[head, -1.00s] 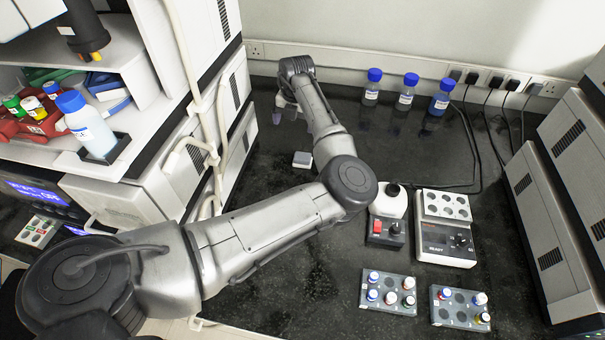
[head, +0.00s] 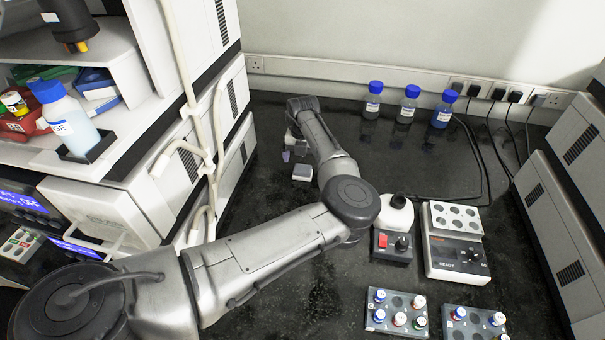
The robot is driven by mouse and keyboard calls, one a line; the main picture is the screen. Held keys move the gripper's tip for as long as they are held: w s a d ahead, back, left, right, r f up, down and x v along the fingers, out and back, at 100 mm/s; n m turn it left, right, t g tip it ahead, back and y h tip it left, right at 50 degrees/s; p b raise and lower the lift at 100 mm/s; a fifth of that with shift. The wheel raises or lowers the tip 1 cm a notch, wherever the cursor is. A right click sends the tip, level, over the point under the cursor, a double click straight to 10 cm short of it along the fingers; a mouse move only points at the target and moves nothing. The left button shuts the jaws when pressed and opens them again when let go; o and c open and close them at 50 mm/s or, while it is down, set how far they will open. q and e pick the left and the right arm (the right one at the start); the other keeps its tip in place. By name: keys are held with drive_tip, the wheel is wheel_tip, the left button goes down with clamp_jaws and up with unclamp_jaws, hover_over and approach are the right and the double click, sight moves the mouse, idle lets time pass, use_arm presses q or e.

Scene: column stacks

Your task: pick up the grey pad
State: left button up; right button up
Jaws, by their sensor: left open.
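The grey pad (head: 302,172) is a small light-grey block with a darker side, lying on the black bench just in front of my left gripper. My left gripper (head: 289,151) hangs from the wrist at the far end of the arm. It is open, and one finger shows a little behind and left of the pad, apart from it in the picture. The wrist hides the rest of the jaws, and the height above the bench is hard to tell. My right gripper is out of view.
Three blue-capped bottles (head: 409,104) stand at the back by the sockets. A mixer (head: 391,243), a heating block device (head: 456,246) and vial racks (head: 397,314) stand right of my arm. A white instrument (head: 137,205) walls the left side. Bench around the pad is clear.

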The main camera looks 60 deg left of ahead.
sight(302, 168)
use_arm(q)
wheel_tip(302, 168, down, 5)
drive_tip(key=b, duration=0.2)
drive_tip(key=shift+s+f+b, duration=0.1)
drive_tip(key=shift+s+b, duration=0.05)
drive_tip(key=shift+b, duration=0.15)
drive_tip(key=shift+c, duration=0.4)
drive_tip(key=c, duration=0.9)
drive_tip(key=shift+r, duration=0.2)
drive_tip(key=shift+c, duration=0.2)
wheel_tip(302, 168, up, 4)
drive_tip(key=shift+p, duration=1.2)
drive_tip(key=w+d+r+p, duration=0.3)
drive_tip(key=d+r, duration=0.3)
drive_tip(key=d, duration=0.5)
drive_tip(key=shift+w+r+p, duration=0.25)
drive_tip(key=shift+r+p, duration=0.1)
drive_tip(key=shift+r, duration=0.05)
drive_tip(key=shift+d, duration=0.1)
